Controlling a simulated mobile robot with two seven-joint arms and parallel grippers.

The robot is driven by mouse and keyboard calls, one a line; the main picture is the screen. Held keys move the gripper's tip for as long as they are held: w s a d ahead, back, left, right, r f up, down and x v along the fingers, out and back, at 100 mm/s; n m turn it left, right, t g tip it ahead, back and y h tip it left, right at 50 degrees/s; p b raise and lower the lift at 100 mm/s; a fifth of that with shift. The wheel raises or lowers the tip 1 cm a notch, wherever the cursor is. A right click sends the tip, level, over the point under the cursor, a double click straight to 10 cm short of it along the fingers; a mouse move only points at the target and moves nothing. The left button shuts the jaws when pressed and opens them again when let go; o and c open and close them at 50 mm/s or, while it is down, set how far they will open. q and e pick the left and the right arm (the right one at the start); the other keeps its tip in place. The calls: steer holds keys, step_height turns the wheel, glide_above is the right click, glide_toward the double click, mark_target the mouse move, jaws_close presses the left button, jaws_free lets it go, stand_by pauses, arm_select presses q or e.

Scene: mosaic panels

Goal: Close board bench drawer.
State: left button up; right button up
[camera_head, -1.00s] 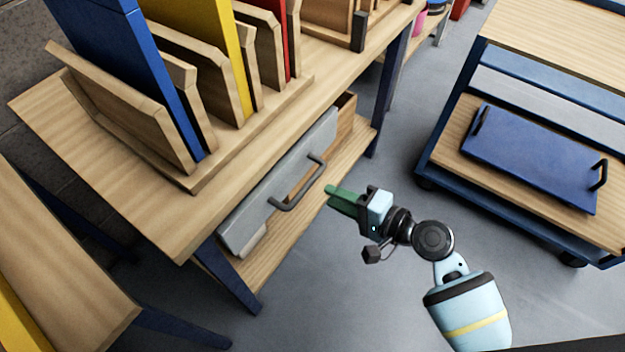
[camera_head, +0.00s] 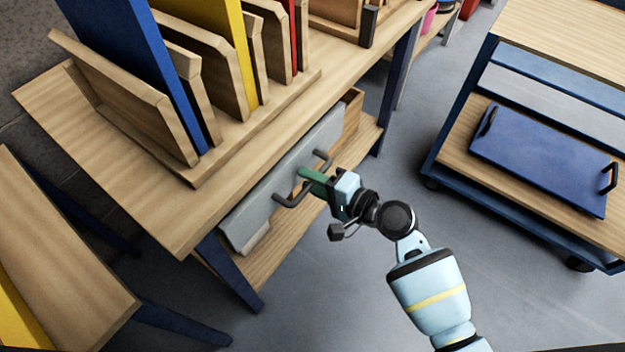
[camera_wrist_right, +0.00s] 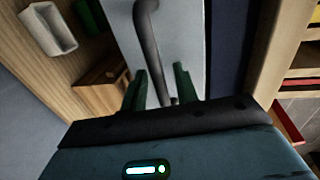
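The board bench (camera_head: 130,180) has a drawer with a grey front (camera_head: 250,215). The drawer stands partly out, with its wooden side (camera_head: 353,105) showing behind the front. A dark bar handle (camera_head: 290,200) is on the front. My right gripper (camera_head: 304,174) has green fingers and is at the handle's middle, hiding part of it. In the right wrist view the fingers (camera_wrist_right: 159,78) are apart, with the handle (camera_wrist_right: 148,35) running down between them. I cannot tell whether they touch it. My left gripper is not in view.
Wooden racks with blue (camera_head: 130,60) and yellow (camera_head: 228,40) panels stand on the bench top. A lower shelf (camera_head: 285,255) lies beneath the drawer. A cart with a blue tray (camera_head: 540,160) stands at the right. Grey floor between is clear.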

mark_target(294, 171)
jaws_close()
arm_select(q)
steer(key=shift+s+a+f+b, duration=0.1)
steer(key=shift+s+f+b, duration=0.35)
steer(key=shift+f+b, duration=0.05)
arm_select(e)
steer(key=w+a, duration=0.2)
steer(key=a, duration=0.1)
steer(key=shift+w+a+r, duration=0.1)
steer(key=shift+w+a, duration=0.2)
jaws_free()
steer(key=shift+a, duration=0.1)
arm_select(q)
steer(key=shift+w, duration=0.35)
